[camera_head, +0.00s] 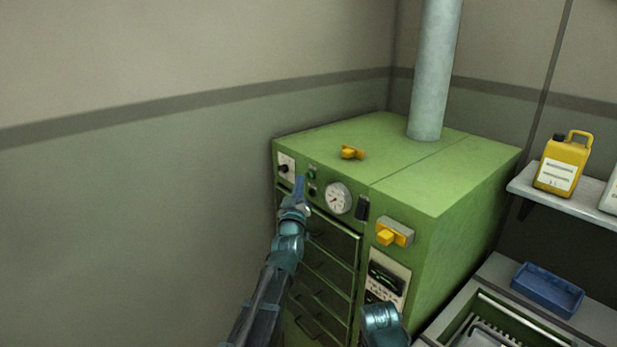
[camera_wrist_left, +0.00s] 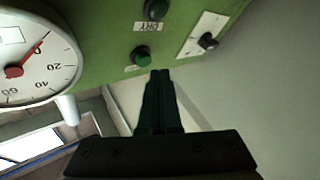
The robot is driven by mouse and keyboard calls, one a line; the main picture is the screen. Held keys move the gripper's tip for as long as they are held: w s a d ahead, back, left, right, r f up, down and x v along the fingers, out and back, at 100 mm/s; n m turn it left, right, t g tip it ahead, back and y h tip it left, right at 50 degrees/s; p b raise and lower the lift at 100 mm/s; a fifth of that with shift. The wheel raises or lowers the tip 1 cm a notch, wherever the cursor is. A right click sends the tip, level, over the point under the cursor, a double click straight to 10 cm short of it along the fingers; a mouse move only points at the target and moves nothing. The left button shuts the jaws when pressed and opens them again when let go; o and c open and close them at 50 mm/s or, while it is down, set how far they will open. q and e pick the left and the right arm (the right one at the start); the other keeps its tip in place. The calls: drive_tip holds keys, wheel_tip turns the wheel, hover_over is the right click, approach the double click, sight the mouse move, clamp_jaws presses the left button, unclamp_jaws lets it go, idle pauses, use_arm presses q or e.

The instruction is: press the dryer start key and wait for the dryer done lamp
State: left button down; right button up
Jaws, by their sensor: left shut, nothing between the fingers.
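The dryer is a green cabinet (camera_head: 440,199) against the wall. Its upper front has a round green key (camera_wrist_left: 141,56), also in the head view (camera_head: 312,175), which looks like the start key. Below it on the panel is a dark round lamp (camera_wrist_left: 156,9), also in the head view (camera_head: 312,191), with a label that seems to read DRY; it looks unlit. My left gripper (camera_head: 300,181) is shut and empty, pointing up at the panel. In the left wrist view its tips (camera_wrist_left: 160,74) are close beside the green key; contact cannot be told. My right gripper is not in view.
A white gauge (camera_head: 337,198) is right of the key, and a black knob on a white plate (camera_head: 286,168) is left. A shelf at right holds a yellow jug (camera_head: 563,163); a blue tray (camera_head: 547,290) lies below.

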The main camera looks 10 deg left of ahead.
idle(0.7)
use_arm(q)
drive_tip(key=shift+w+d, duration=0.3)
drive_tip(key=shift+w, duration=0.05)
drive_tip(key=shift+w+d, duration=0.25)
drive_tip(key=shift+w, duration=0.1)
idle(0.8)
drive_tip(key=shift+s, duration=0.1)
drive_tip(key=shift+s+a, duration=0.5)
drive_tip(key=shift+s, duration=0.1)
drive_tip(key=shift+s+a, duration=0.8)
drive_tip(key=shift+s, duration=0.2)
drive_tip(key=shift+s+a, duration=0.75)
drive_tip(key=shift+s, duration=0.25)
